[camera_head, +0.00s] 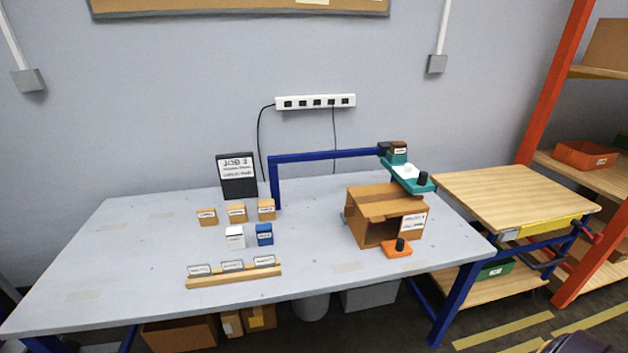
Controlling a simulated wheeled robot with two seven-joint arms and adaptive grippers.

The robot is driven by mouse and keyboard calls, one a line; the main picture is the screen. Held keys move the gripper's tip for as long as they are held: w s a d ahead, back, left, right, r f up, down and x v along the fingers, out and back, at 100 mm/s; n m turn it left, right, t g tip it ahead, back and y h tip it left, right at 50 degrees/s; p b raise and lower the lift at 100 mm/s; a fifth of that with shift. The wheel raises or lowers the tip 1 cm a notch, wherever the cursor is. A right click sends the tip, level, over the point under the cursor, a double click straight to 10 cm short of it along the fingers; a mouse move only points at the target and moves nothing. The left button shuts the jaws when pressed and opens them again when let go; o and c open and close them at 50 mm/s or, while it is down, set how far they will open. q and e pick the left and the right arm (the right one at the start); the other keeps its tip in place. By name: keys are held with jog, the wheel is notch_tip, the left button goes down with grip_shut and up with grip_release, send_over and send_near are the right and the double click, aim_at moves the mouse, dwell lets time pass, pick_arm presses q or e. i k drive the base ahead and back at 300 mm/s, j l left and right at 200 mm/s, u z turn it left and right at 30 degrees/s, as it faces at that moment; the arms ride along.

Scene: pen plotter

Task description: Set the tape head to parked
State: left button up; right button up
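A blue post and horizontal arm (325,155) stand at the back of the grey table. At the arm's right end is a teal head (408,173) with a brown-and-black block on top and a black knob (423,178) at its front end; this looks like the tape head. It is above the rear right of an open cardboard box (385,207). An orange piece (397,250) with a black knob lies at the box's front right. Neither of my grippers is in view.
A black sign reading JOB (237,175) stands at the back. Several small tan boxes (237,212), a white box (235,237) and a blue box (264,234) stand left of centre. A wooden card rack (234,277) is in front. The left table surface is clear.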

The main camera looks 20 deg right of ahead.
aim_at(415, 183)
jog(key=z, duration=1.45)
